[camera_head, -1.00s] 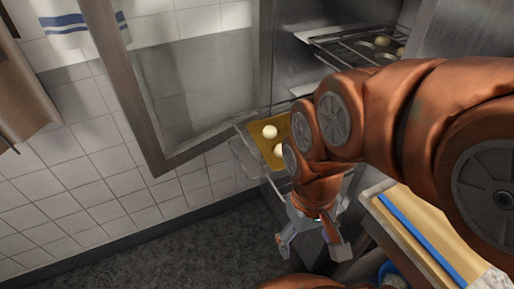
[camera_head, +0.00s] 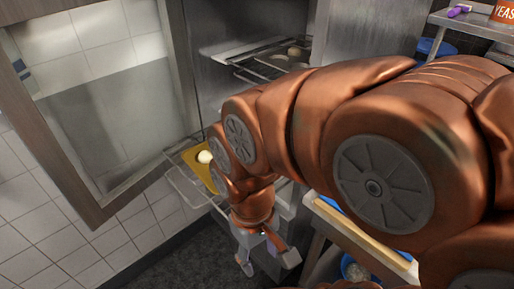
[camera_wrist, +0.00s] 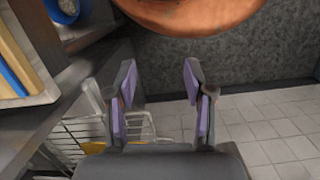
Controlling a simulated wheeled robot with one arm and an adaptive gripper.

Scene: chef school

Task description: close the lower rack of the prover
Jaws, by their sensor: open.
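The prover is the steel cabinet with its glass door (camera_head: 105,105) swung open to the left. The lower rack (camera_head: 178,178) is a wire rack sticking out of the cabinet. It bears a yellow tray (camera_head: 199,172) with a pale dough ball (camera_head: 205,157); my arm hides its right part. My gripper (camera_head: 268,264) hangs below and right of the rack, open and empty, apart from it in the picture. In the wrist view the open fingers (camera_wrist: 160,78) point at the floor side, and the wire rack (camera_wrist: 70,138) shows behind and left of them.
An upper wire rack (camera_head: 252,64) with dough on a dark tray is inside the cabinet. A counter with a wooden board (camera_head: 355,232) stands right of my gripper, with blue containers (camera_head: 352,270) below. A white tiled wall (camera_head: 35,205) lies behind the door.

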